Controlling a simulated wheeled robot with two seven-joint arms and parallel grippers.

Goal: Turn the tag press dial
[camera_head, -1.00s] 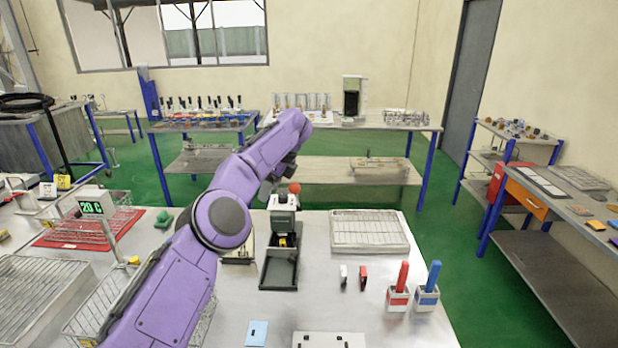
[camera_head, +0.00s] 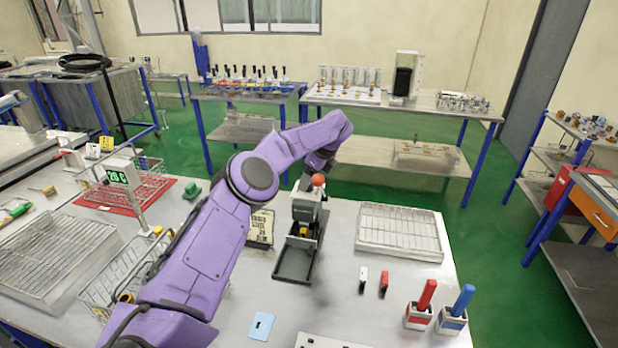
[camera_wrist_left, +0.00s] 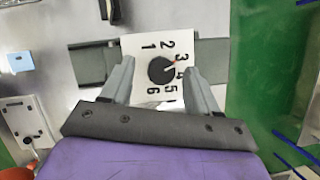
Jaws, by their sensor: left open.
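The tag press (camera_head: 306,212) stands on the near table, with a red ball knob (camera_head: 318,180) on top and a dark tray in front. In the left wrist view its dial is a black round knob (camera_wrist_left: 159,72) on a white plate (camera_wrist_left: 142,50) numbered 1 to 6. The knob's red mark points near 3 and 4. My left gripper (camera_wrist_left: 160,66) is open, with its fingers on either side of the knob; contact cannot be told. My right gripper is not in view.
A wire rack (camera_head: 400,228) lies right of the press. Small white and red pieces (camera_head: 384,282) and red and blue holders (camera_head: 420,314) stand in front of it.

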